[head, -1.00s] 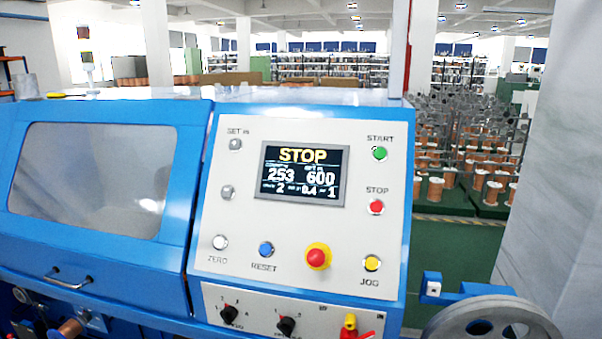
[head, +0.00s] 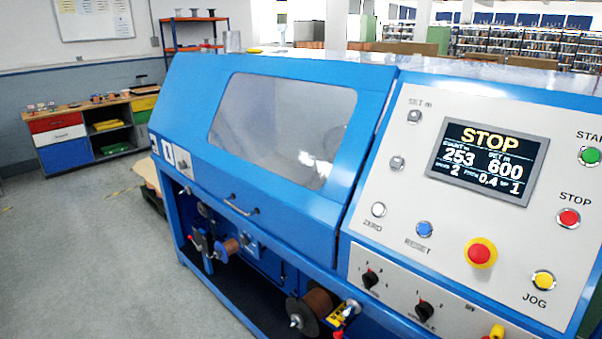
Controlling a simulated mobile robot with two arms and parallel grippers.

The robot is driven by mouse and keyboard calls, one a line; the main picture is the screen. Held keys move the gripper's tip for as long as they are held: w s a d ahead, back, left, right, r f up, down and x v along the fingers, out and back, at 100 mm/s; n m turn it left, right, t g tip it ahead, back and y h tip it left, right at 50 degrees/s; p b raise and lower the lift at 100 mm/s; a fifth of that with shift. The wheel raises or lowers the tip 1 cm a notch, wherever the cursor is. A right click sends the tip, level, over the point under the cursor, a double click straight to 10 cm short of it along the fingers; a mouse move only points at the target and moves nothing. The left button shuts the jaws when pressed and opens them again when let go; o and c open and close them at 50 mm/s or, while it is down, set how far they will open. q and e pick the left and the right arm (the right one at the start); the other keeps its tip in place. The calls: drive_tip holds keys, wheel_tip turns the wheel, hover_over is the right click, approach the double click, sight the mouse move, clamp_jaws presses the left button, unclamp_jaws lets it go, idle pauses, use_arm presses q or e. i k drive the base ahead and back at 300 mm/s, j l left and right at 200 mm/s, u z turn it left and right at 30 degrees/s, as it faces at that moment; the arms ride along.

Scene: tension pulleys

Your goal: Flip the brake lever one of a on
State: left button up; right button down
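The blue machine (head: 190,110) fills the middle and right of the head view. A yellow part (head: 497,332) shows at the bottom edge of its control panel, under an OFF label; most of it is cut off. A small yellow block (head: 343,313) with a red part (head: 338,334) is beside the lower copper spool (head: 318,302). I cannot tell which of these is the brake lever, or its setting. Two black rotary knobs (head: 370,279) (head: 424,312) sit on the lower panel. Neither of my grippers is in view.
The panel has a screen (head: 488,160) reading STOP, a red emergency button (head: 480,253) and several push buttons. A second spool (head: 228,250) is on the machine's front. A workbench (head: 85,135) stands at the back left. Grey floor (head: 90,260) is clear at the left.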

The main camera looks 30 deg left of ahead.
sight(198, 247)
drive_tip(key=u, duration=1.65)
drive_tip(key=i+j+u, duration=0.2)
drive_tip(key=i, duration=0.8)
drive_tip(key=i+u, duration=0.25)
drive_tip(key=i, duration=0.75)
drive_tip(key=i+l+u, duration=0.2)
drive_tip(key=i, duration=0.8)
drive_tip(key=j, duration=0.1)
